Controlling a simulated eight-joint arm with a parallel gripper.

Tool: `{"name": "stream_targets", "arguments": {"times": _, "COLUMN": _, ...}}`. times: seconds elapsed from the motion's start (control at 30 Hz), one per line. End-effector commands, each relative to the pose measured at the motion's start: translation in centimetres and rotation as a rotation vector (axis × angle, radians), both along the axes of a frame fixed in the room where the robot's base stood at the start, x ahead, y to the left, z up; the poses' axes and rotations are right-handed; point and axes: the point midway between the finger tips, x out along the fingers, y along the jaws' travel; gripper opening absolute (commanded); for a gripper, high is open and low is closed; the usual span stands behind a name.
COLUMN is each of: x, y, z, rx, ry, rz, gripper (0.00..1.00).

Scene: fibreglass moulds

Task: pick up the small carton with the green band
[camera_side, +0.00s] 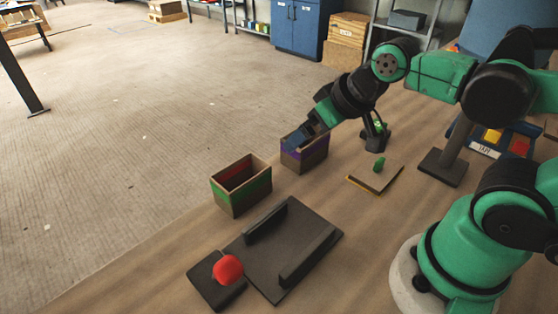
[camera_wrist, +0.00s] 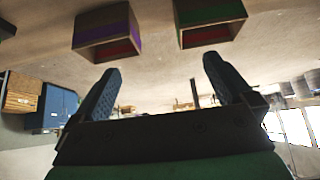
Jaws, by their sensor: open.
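The small carton with the green band (camera_side: 246,196) stands upright and open-topped on the table, with red inside. It also shows at the upper right of the wrist view (camera_wrist: 210,34). A similar carton with a purple band (camera_side: 313,156) stands behind it to the right, and at the upper left of the wrist view (camera_wrist: 104,30). My gripper (camera_side: 303,136) overlaps the purple-banded carton's top in the side view; I cannot tell whether it touches. In the wrist view my gripper (camera_wrist: 162,78) has its blue fingers wide apart with nothing between them.
A black plate with two raised rails (camera_side: 285,250) lies in front of the cartons. A red ball (camera_side: 227,269) sits on a black pad beside it. A small board (camera_side: 362,182) with a green piece lies right of the cartons. Bare table surrounds the green-banded carton's left side.

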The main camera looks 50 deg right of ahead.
Motion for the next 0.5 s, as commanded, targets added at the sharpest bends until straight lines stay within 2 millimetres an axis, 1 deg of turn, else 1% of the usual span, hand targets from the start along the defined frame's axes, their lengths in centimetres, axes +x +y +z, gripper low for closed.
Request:
{"name": "stream_targets", "arguments": {"times": 0.07, "x": 0.3, "y": 0.1, "z": 0.0, "rx": 0.050, "ry": 0.024, "rz": -0.041, "gripper": 1.00}}
{"name": "stream_targets", "arguments": {"times": 0.17, "x": 1.1, "y": 0.5, "z": 0.0, "rx": 0.186, "ry": 0.095, "rz": -0.147, "gripper": 1.00}}
{"name": "stream_targets", "arguments": {"times": 0.37, "x": 4.0, "y": 2.1, "z": -0.7, "rx": 0.580, "ry": 0.339, "rz": -0.457, "gripper": 1.00}}
{"name": "stream_targets", "arguments": {"times": 0.5, "x": 6.1, "y": 2.9, "z": -1.6, "rx": 0.834, "ry": 0.542, "rz": -0.657, "gripper": 1.00}}
